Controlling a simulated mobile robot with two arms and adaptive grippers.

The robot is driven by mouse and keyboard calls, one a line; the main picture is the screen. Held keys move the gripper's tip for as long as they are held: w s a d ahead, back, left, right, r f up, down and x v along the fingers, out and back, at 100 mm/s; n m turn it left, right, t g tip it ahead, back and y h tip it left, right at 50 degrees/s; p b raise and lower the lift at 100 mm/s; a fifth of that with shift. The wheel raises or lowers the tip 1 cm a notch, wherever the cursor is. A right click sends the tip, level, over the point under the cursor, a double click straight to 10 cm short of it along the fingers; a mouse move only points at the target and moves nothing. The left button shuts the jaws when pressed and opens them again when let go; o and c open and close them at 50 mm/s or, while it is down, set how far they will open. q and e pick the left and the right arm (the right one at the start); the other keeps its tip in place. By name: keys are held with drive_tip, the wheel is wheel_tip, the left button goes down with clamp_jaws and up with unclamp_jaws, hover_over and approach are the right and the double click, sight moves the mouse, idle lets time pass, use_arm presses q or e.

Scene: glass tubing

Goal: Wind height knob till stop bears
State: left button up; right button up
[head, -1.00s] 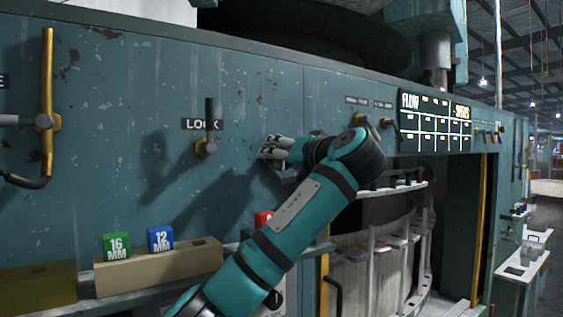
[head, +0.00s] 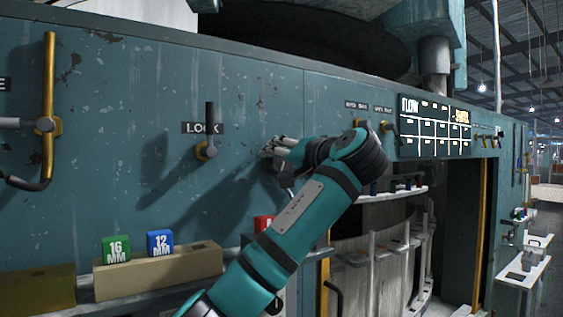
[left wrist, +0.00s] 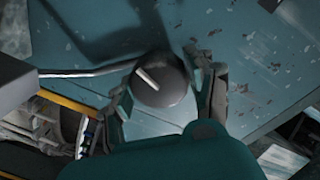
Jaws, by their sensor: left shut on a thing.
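The height knob (left wrist: 160,84) is a dark round knob with a pale line on its face, in the middle of the left wrist view. My left gripper (head: 268,149) is at the teal panel in the head view, right of the LOCK lever. In the left wrist view its fingers stand on both sides of the knob, shut on it. In the head view the gripper hides the knob. A thin metal rod (left wrist: 85,73) runs from a grey block (left wrist: 14,82) to the knob's left side; I cannot tell whether it touches. My right gripper is not in view.
The dark LOCK lever (head: 210,118) stands upright on the panel. Below it, a green 16 MM block (head: 116,250) and a blue 12 MM block (head: 160,243) sit in a tan holder (head: 190,264). A red block (head: 262,224) is partly hidden by my arm. A lit board (head: 435,127) is at right.

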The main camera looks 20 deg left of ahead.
use_arm(q)
drive_tip(key=o, duration=1.2)
drive_tip(key=shift+d, duration=0.15)
drive_tip(key=shift+c, duration=0.2)
drive_tip(key=v, duration=1.2)
